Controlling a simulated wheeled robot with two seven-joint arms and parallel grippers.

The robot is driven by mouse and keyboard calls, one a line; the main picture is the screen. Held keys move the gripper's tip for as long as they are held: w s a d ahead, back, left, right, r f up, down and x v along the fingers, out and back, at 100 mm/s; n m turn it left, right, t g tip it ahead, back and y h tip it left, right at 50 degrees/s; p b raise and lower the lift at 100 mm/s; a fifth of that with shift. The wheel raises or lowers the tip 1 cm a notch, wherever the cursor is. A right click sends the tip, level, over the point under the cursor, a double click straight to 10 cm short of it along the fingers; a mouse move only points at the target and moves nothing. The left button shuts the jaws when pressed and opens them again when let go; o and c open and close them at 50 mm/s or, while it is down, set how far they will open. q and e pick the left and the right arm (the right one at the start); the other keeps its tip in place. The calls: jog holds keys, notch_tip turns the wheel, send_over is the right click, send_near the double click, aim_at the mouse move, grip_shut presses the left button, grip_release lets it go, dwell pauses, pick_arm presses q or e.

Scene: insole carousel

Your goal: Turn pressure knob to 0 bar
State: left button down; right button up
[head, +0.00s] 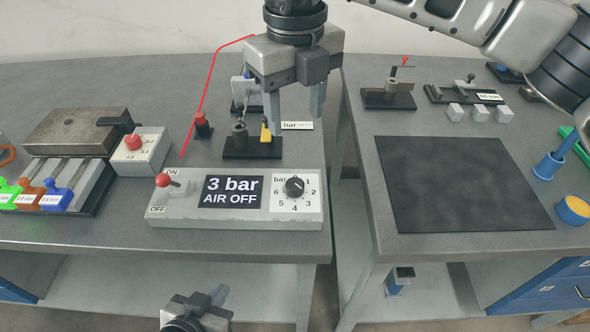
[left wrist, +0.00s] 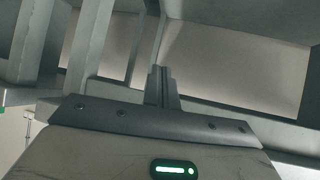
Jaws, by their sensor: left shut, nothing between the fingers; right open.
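The black pressure knob (head: 294,187) sits on a white dial (head: 283,206) at the right of a grey control box (head: 180,212). The direction of its pointer is too small to tell surely. The box's display (head: 231,191) reads "3 bar AIR OFF". A red-tipped lever (head: 164,181) stands at its left, between ON and OFF labels. My right gripper (head: 297,112) is open and empty, pointing down, higher in the picture than the knob and apart from it. My left gripper (head: 219,294) is shut and empty, low in front of the table; the left wrist view shows its closed fingers (left wrist: 161,88).
Behind the box stand a black fixture (head: 252,149) and a small "bar" sign (head: 297,126). A white box with a red knob (head: 133,143) is to the left. A second table with a dark mat (head: 455,185) is to the right, across a gap.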

aim_at(295, 183)
notch_tip(295, 183, down, 15)
jog(key=shift+s+r+p, duration=0.1)
jog(key=shift+r+p, duration=0.1)
jog(key=shift+p, duration=1)
jog(key=c, duration=1)
